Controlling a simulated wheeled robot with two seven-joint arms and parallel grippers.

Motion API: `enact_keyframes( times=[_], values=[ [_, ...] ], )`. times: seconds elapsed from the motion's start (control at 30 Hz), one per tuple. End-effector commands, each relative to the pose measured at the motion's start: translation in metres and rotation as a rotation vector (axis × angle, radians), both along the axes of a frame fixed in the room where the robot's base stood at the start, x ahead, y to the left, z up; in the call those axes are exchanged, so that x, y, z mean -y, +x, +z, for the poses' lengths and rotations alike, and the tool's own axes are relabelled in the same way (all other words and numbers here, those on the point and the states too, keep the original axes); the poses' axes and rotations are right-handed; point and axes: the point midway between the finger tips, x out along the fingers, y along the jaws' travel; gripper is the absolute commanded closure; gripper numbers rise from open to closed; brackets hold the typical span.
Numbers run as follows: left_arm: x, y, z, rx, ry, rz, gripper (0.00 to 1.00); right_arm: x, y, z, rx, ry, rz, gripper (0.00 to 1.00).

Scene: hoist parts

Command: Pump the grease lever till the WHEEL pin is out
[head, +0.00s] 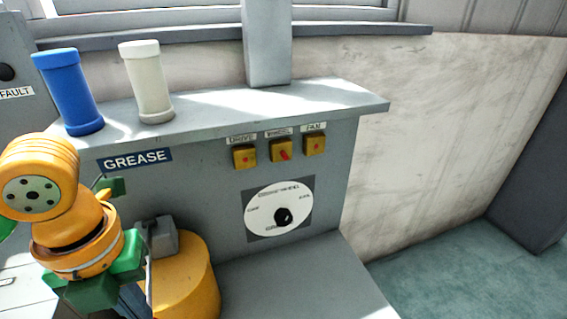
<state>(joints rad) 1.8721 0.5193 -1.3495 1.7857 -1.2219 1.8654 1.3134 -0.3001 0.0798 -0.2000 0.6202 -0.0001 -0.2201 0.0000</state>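The WHEEL indicator (281,151) is a yellow block in the head view, and its red pin (284,155) looks longer than the red dots on its neighbours, sticking out toward the lower right. The GREASE sign (135,160) is on the grey cabinet face. Below it stands a yellow cylinder (190,285) with a grey block (160,238) on top. A thin upright rod (149,280) shows beside the cylinder, possibly the lever; its grip is hidden. My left gripper (118,276), green on an orange wrist, is beside the rod; its fingertips are not clear. My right gripper is out of view.
Below is a white dial (265,203) with a black knob. Blue (68,92) and white (147,85) cylinders stand on the ledge (215,112). The grey lower surface (290,285) right of the yellow cylinder is clear.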

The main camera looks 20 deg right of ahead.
Motion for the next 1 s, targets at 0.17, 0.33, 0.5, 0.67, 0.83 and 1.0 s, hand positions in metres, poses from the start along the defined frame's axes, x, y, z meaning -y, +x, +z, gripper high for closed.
enact_keyframes(
  times=[0.17, 0.33, 0.5, 0.67, 0.83, 1.0],
  values=[
    [0.000, 0.000, 0.002, 0.000, 0.000, 0.001, 1.00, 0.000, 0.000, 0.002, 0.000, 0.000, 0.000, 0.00],
    [0.000, -0.001, 0.020, 0.000, 0.000, 0.001, 1.00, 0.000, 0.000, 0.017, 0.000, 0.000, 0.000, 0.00],
    [0.000, -0.003, 0.043, 0.000, -0.001, 0.001, 1.00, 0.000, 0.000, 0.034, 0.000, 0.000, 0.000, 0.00],
    [0.000, -0.005, 0.063, 0.001, 0.000, 0.001, 1.00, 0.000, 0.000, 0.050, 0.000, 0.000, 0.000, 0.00],
    [0.000, -0.007, 0.083, -0.001, -0.001, 0.001, 1.00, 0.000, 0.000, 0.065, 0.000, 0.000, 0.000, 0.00],
    [0.000, -0.007, 0.082, -0.001, 0.000, 0.000, 1.00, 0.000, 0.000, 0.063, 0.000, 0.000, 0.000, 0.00]
  ],
)
